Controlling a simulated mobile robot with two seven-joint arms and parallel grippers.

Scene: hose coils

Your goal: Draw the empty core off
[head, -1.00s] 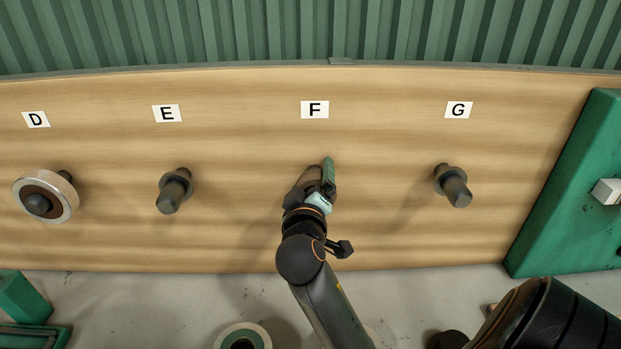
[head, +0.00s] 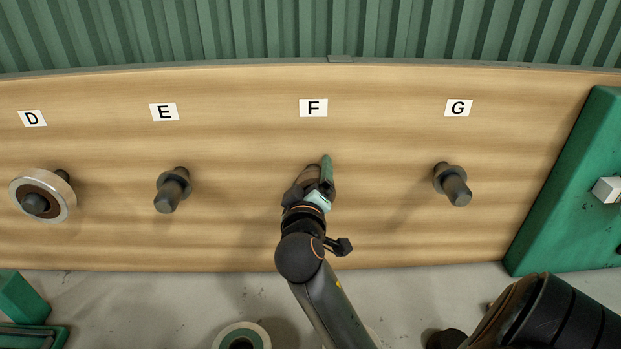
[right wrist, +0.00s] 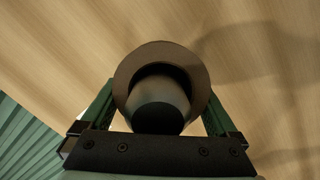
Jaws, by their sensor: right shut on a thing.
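My right gripper (head: 324,182) is at the peg under label F (head: 313,108). In the right wrist view its two green fingers close on the sides of a brown core (right wrist: 136,67), a bare ring with no hose on it. The core is around the dark peg (right wrist: 158,105), whose blunt end points at the wrist camera. In the head view the gripper mostly hides the peg, and a bit of the brown core (head: 309,174) shows beside the fingers. My left gripper is out of view.
Bare pegs stand under E (head: 172,190) and G (head: 453,185). The peg under D holds a pale coil (head: 66,199) with a brown core. A green panel (head: 575,190) stands at the right. A ringed coil (head: 242,330) is low in front of the board.

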